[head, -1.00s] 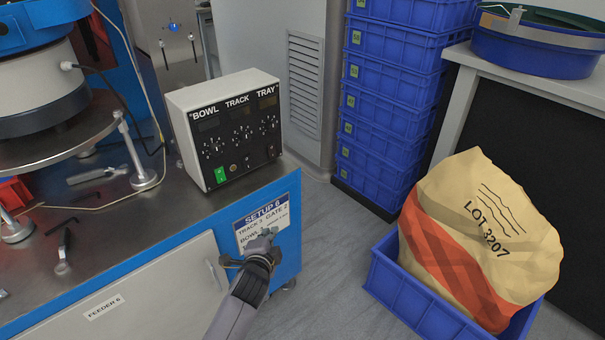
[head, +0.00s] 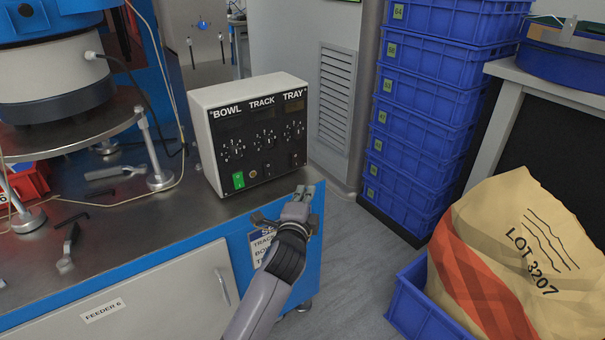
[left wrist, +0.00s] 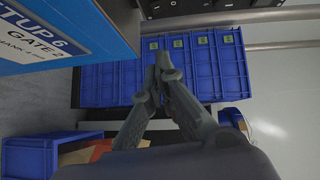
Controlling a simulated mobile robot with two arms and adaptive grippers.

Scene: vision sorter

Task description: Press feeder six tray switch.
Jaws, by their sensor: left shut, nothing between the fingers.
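The control box (head: 205,140) stands on the bench corner with BOWL, TRACK and TRAY columns on its black face. The small dark switch (head: 295,160) under the TRAY knob is at the face's lower right. A green lit switch (head: 238,180) is at the lower left. My left gripper (head: 304,191) is shut and empty, just in front of and below the face's lower right corner, apparently apart from it. In the left wrist view its closed fingers (left wrist: 163,60) point at blue crates. My right gripper is not in view.
The bench (head: 150,215) carries loose tools, and its door is labelled FEEDER 6. A setup sheet (head: 261,243) on its blue end is partly hidden by my arm. Stacked blue crates (head: 420,110) and a LOT 3207 sack (head: 520,250) stand to the right, with open floor between.

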